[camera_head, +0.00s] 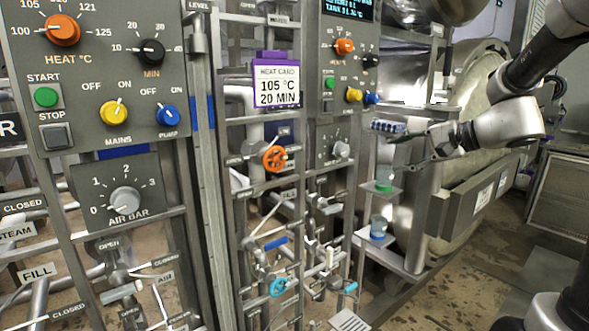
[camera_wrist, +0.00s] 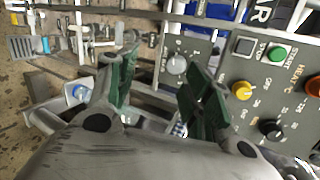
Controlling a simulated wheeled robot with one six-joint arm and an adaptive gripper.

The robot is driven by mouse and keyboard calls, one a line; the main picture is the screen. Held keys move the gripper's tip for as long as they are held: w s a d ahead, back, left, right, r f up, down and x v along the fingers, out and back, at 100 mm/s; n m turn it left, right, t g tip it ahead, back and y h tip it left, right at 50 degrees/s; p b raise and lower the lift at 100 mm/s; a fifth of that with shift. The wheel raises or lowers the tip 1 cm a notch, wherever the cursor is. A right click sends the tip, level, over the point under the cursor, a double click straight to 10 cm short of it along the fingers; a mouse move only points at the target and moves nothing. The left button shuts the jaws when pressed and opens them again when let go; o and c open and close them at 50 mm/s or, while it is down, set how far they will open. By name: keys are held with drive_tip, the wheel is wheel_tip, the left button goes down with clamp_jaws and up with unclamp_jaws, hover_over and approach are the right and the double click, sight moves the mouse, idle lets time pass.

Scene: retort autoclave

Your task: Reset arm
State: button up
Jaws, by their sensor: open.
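My gripper (camera_head: 402,150) is at the right of the head view, at the end of my arm, in front of the round metal vessel. It points left toward the farther control panel (camera_head: 327,85). In the wrist view its two green-padded fingers (camera_wrist: 160,62) stand wide apart with nothing between them. Past them, that view shows a panel with a grey knob (camera_wrist: 176,64), a yellow knob (camera_wrist: 243,90) and a green start button (camera_wrist: 278,54). In the head view the fingers are small, and their clearance from the nearby blue-and-white item (camera_head: 388,126) cannot be told.
A large steel vessel (camera_head: 478,75) stands behind my arm. Open floor (camera_head: 440,300) shows at lower right.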

drive_tip(key=s+d+f+n+g+h, duration=0.2)
drive_tip(key=s+f+n+g+h, duration=0.3)
drive_tip(key=s, duration=0.8)
drive_tip(key=s+d+n+h, duration=0.2)
drive_tip(key=s+n, duration=0.1)
drive_tip(key=s, duration=0.4)
drive_tip(key=s+d+n+h, duration=0.2)
drive_tip(key=s+d+n, duration=0.1)
drive_tip(key=s, duration=0.3)
drive_tip(key=shift+s+d+f, duration=0.2)
drive_tip(key=shift+s+d, duration=0.05)
drive_tip(key=shift+s, duration=0.15)
